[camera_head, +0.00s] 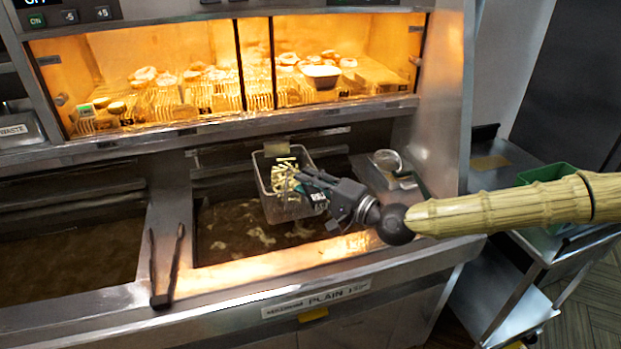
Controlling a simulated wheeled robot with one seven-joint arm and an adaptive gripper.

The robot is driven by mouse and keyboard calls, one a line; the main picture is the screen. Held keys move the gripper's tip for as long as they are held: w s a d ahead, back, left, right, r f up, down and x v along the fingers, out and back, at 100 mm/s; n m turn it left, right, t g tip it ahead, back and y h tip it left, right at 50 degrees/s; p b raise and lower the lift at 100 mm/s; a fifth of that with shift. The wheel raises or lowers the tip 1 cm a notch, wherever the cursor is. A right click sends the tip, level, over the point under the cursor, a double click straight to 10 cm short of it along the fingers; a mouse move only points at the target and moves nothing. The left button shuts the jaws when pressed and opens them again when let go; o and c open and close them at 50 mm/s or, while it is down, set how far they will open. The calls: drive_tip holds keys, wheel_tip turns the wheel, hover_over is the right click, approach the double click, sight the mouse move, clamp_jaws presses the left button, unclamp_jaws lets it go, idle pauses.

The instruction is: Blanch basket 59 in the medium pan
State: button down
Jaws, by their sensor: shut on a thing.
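A wire basket (262,178) with pale cut pieces (284,176) in it is over the right-hand pan of brown oil (232,226). My gripper (312,184) comes from the right and is shut on the basket at its right side. The fingertips are partly hidden against the basket. Whether the basket's bottom touches the oil is hard to tell. Pale foam patches show on the oil below it. The front label under this pan reads PLAIN (316,300). I cannot read a number on the basket.
Another oil pan (65,245) lies at the left. Black tongs (168,268) rest on the divider between the pans. A lit warming cabinet (200,80) with food stands behind. A clear container (386,160) sits right of the pan. A trolley (530,262) with a green tray (545,173) stands right.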

drive_tip(key=shift+a+f, duration=0.1)
drive_tip(key=shift+f, duration=0.45)
wheel_tip(320, 180, down, 19)
drive_tip(key=b, duration=1.7)
idle(4.9)
